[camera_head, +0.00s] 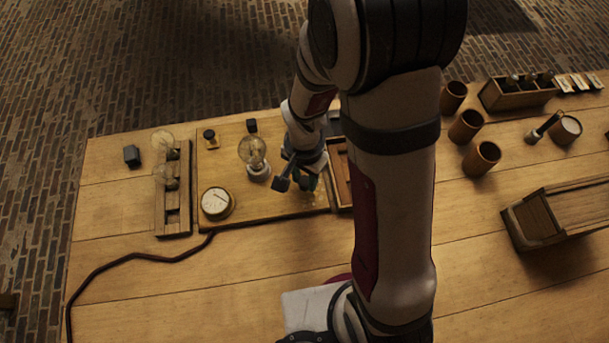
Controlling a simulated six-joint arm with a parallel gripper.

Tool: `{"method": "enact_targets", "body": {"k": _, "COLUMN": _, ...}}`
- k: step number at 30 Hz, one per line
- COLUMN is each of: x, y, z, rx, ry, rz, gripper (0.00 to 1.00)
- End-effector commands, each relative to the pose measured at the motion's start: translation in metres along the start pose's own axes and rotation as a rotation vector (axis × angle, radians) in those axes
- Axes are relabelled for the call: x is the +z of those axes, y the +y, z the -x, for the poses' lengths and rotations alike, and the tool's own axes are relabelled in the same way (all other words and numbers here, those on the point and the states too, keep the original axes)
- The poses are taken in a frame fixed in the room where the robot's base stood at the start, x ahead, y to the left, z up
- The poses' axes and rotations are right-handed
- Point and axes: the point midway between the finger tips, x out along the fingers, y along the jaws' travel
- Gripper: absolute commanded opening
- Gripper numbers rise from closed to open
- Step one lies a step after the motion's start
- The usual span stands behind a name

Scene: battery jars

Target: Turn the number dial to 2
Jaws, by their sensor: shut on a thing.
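My gripper (296,185) points down over the right part of the wooden board (238,190). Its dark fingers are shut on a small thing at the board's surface. That thing is mostly hidden by the fingers and wrist; it appears to be the number dial. No digits or pointer can be read there, so I cannot tell its setting. A round white-faced gauge (215,202) with a thin needle sits at the board's lower left, apart from the gripper. A glass bulb (253,151) on a white base stands just left of the gripper.
A slotted wooden rack (173,212) with glass bulbs stands left of the board. A dark cable (135,259) runs from the board's front edge. Wooden cups (482,157), a box (517,94) and a larger wooden case (560,212) stand right. The front left table is otherwise clear.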

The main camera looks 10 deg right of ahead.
Motion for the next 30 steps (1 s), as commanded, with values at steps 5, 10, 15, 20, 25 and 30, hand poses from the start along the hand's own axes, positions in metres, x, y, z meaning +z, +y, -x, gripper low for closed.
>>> {"method": "enact_targets", "body": {"k": 5, "x": 0.0000, "y": -0.0001, "z": 0.0005, "rx": 0.000, "ry": 0.000, "rz": -0.056, "gripper": 0.00}}
{"method": "enact_targets", "body": {"k": 10, "x": 0.0000, "y": -0.0001, "z": 0.0005, "rx": 0.000, "ry": 0.000, "rz": -0.081, "gripper": 0.00}}
{"method": "enact_targets", "body": {"k": 15, "x": -0.0001, "y": -0.0001, "z": 0.0005, "rx": 0.000, "ry": 0.000, "rz": -0.087, "gripper": 0.00}}
{"method": "enact_targets", "body": {"k": 20, "x": -0.0001, "y": -0.0001, "z": 0.0005, "rx": 0.000, "ry": 0.000, "rz": -0.087, "gripper": 0.00}}
{"method": "enact_targets", "body": {"k": 25, "x": 0.0000, "y": -0.0001, "z": 0.0004, "rx": 0.000, "ry": 0.000, "rz": -0.086, "gripper": 0.49}}
{"method": "enact_targets", "body": {"k": 30, "x": 0.0000, "y": -0.0001, "z": 0.0003, "rx": 0.000, "ry": 0.000, "rz": -0.086, "gripper": 0.67}}
